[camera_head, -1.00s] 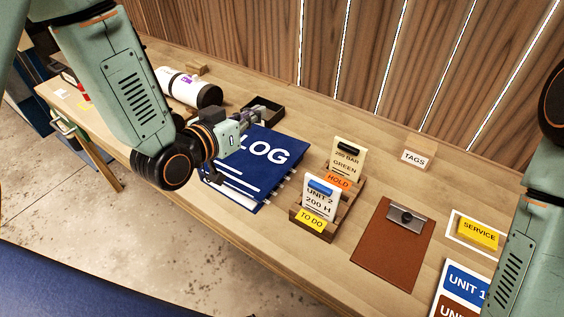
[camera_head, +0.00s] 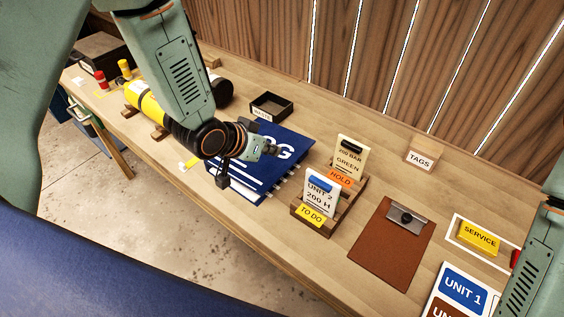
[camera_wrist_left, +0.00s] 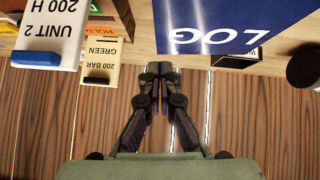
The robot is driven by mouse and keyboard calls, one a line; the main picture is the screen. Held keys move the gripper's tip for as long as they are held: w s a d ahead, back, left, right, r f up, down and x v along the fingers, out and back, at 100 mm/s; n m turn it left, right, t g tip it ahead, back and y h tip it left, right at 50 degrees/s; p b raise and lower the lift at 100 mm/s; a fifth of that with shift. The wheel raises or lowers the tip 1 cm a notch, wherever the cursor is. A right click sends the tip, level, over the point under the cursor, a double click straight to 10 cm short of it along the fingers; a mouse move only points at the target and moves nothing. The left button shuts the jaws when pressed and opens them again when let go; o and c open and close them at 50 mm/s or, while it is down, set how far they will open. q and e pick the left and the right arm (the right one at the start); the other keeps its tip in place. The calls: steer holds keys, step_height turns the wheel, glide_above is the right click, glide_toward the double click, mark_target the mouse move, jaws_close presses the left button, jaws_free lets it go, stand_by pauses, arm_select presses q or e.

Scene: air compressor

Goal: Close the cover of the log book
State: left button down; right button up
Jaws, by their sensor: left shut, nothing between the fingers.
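The log book (camera_head: 247,189) lies on the wooden bench in the head view, its blue cover with white lettering facing up. Binding rings show along its right edge. Whether the cover lies fully flat is hard to tell. My left gripper (camera_head: 276,150) is shut and empty, above the cover, and hides part of the word LOG. In the left wrist view the shut fingertips (camera_wrist_left: 159,70) point towards the bench edge, with the blue cover (camera_wrist_left: 240,18) just beyond and to the right. No contact can be made out. My right gripper is out of view; only part of that arm shows.
A card holder (camera_head: 330,217) stands close to the book's right side. A brown clipboard (camera_head: 385,255) lies further right. A small black tray (camera_head: 271,106) sits behind the book. A yellow cylinder (camera_head: 145,98) lies to the left. Wooden wall panels stand behind the bench.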

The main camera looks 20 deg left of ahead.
arm_select(q)
glide_above(283, 172)
steer(key=f, duration=0.5)
steer(key=shift+w+a, duration=0.2)
steer(key=shift+a, duration=0.15)
steer(key=shift+s+f, duration=0.1)
steer(key=shift+f, duration=0.55)
steer(key=shift+d+f, duration=0.1)
steer(key=shift+f, duration=0.2)
steer(key=shift+f, duration=0.25)
steer(key=shift+d+f+b, duration=0.25)
steer(key=shift+f+b, duration=0.7)
steer(key=shift+f, duration=0.25)
steer(key=shift+s, duration=0.2)
